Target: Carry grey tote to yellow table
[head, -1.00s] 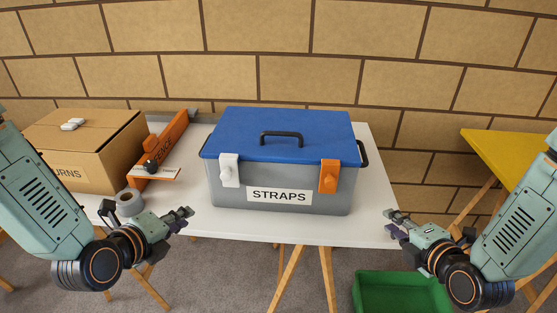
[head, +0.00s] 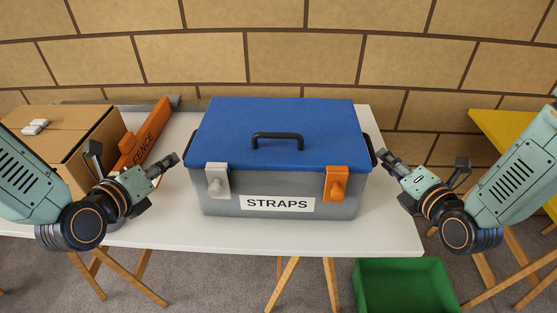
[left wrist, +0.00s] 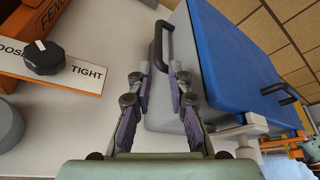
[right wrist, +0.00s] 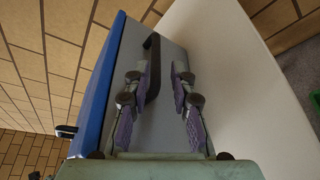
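The grey tote (head: 280,202) stands on the white table, its blue lid (head: 275,135) closed and a STRAPS label on its front. It has a white latch (head: 217,181) and an orange latch (head: 337,183). My left gripper (head: 172,161) is open beside the tote's left end; in the left wrist view the black side handle (left wrist: 158,48) is just ahead of its fingertips. My right gripper (head: 382,156) is open at the right end; in the right wrist view the other handle (right wrist: 152,66) appears between its fingers. Contact cannot be told. The yellow table (head: 500,130) is at the far right, partly hidden by my arm.
A cardboard box (head: 75,145) and an orange FENCE tool (head: 145,140) lie left of the tote on the white table (head: 385,235). A green bin (head: 405,285) is on the floor at front right. A brick wall stands behind.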

